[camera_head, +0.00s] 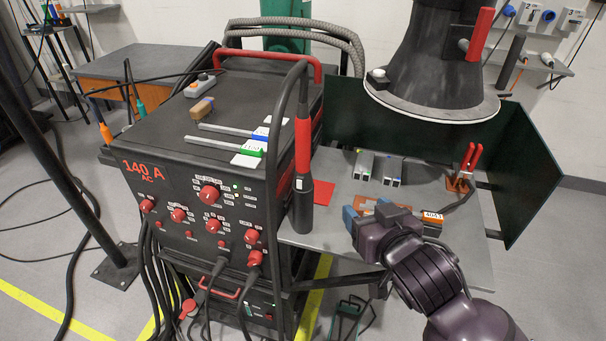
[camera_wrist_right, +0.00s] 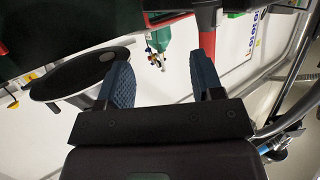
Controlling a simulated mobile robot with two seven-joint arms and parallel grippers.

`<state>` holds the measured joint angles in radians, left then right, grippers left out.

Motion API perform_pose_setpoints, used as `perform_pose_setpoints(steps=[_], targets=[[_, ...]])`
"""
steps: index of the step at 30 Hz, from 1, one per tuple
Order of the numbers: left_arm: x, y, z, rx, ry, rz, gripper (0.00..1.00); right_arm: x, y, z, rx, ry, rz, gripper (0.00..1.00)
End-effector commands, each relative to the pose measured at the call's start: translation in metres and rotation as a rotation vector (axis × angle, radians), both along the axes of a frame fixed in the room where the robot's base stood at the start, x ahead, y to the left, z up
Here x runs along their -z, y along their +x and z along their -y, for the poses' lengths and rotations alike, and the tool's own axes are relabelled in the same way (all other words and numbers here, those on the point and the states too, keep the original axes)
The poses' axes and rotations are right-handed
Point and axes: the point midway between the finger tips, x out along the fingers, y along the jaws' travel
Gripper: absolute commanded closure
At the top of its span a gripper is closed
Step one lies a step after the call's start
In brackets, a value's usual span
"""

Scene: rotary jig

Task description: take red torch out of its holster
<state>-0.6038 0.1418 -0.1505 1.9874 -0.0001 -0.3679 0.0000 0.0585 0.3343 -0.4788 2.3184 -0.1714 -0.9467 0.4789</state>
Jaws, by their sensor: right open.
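The red torch (camera_head: 303,148) stands upright in its dark cylindrical holster (camera_head: 300,208) at the right front corner of the welding machine. A black cable loops over its top. My right gripper (camera_head: 360,212) is to the right of the holster, above the grey table and apart from the torch. Its blue fingers are spread with nothing between them. In the right wrist view my right gripper (camera_wrist_right: 158,68) also shows open. A red and dark upright piece there, behind the right finger, may be the torch, but I cannot tell. My left gripper is out of view.
The welding machine (camera_head: 150,150) fills the left middle. The grey table (camera_head: 335,235) holds small metal blocks (camera_head: 377,167) and red-handled pliers (camera_head: 470,160). A dark green screen (camera_head: 530,165) and a black extraction hood (camera_head: 430,60) stand behind.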

Motion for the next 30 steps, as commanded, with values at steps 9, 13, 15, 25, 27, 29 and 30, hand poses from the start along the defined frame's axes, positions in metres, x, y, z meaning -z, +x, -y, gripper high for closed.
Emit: perform_pose_setpoints(steps=[9, 13, 15, 25, 27, 29, 30], targets=[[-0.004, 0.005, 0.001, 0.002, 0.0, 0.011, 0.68, -0.062, 0.023, -0.059, -0.183, 0.074, 0.243, 0.39], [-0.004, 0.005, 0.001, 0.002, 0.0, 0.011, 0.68, -0.067, 0.028, -0.066, -0.2, 0.083, 0.262, 0.39], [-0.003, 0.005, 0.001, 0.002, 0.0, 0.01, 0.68, -0.068, 0.036, -0.07, -0.2, 0.083, 0.263, 0.39], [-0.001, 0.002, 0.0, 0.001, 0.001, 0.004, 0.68, -0.067, 0.07, -0.088, -0.199, 0.083, 0.261, 0.39], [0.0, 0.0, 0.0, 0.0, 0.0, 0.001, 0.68, -0.066, 0.073, -0.089, -0.199, 0.083, 0.26, 0.39], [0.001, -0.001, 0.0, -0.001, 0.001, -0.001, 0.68, -0.066, 0.076, -0.09, -0.199, 0.083, 0.261, 0.39], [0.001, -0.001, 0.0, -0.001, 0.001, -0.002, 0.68, -0.065, 0.079, -0.092, -0.199, 0.082, 0.261, 0.39]])
